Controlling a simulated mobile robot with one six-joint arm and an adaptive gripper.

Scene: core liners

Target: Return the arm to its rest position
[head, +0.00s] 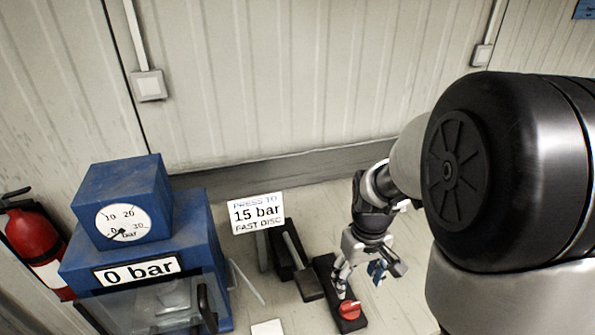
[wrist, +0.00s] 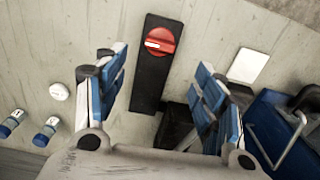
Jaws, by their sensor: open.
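My arm reaches in from the right in the head view. My gripper (head: 362,274) hangs above the black plate (head: 327,276) that bears a red rotary knob (head: 349,309). In the wrist view my gripper (wrist: 162,75) shows its two blue-padded fingers spread wide with nothing between them. The red knob (wrist: 160,42) lies beyond the fingertips on its black plate (wrist: 149,85), apart from both fingers. The knob's white mark points left in the wrist view.
A blue press (head: 187,215) with a gauge near 0 and a "0 bar" label stands left. A sign (head: 256,213) reads "15 bar". A black lever block (head: 299,270) is beside the plate. A red extinguisher (head: 33,243) stands far left. A wall runs behind.

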